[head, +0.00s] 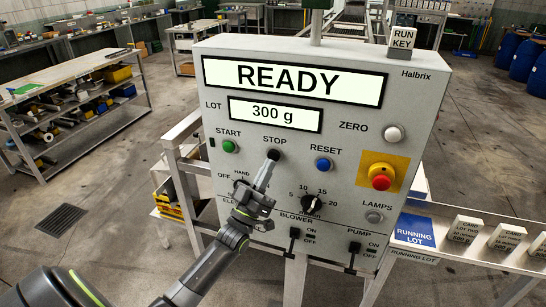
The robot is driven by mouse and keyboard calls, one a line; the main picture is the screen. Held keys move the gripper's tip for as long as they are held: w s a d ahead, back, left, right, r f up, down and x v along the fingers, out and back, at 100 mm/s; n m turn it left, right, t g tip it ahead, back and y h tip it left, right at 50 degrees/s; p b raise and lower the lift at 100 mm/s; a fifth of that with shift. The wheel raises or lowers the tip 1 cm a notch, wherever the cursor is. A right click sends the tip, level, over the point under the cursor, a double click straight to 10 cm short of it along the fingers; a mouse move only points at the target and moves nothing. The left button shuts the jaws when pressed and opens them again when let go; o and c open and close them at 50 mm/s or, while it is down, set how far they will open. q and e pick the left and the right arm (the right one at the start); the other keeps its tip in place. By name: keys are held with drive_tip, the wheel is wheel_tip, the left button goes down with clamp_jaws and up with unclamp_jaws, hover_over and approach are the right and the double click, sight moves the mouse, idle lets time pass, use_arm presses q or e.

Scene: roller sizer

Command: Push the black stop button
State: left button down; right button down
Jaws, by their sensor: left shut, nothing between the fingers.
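The black stop button (274,154) sits under the STOP label on the grey control panel (225,75), between the green start button (229,146) and the blue reset button (323,165). My left gripper (271,163) is shut and empty, with its tip right at the lower edge of the stop button. The tip covers part of the button, and I cannot tell whether they touch. The panel's large display (290,80) reads READY and the smaller one (275,114) reads 300 g. My right gripper is not in view.
Two black levers (294,236) are below. My left arm covers part of the lower left panel. A shelf bench (70,75) stands at left.

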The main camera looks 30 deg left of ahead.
use_arm(q)
drive_tip(key=shift+y, duration=0.3)
drive_tip(key=shift+s+d+p, duration=0.2)
drive_tip(key=shift+s+p, duration=0.05)
drive_tip(key=shift+s, duration=0.55)
drive_tip(key=shift+s+d+p, duration=0.15)
drive_tip(key=shift+s+p, duration=0.1)
drive_tip(key=shift+s, duration=0.55)
drive_tip(key=shift+s+d+p, duration=0.2)
drive_tip(key=shift+s+p, duration=0.05)
drive_tip(key=shift+s, duration=0.55)
drive_tip(key=shift+f, duration=0.1)
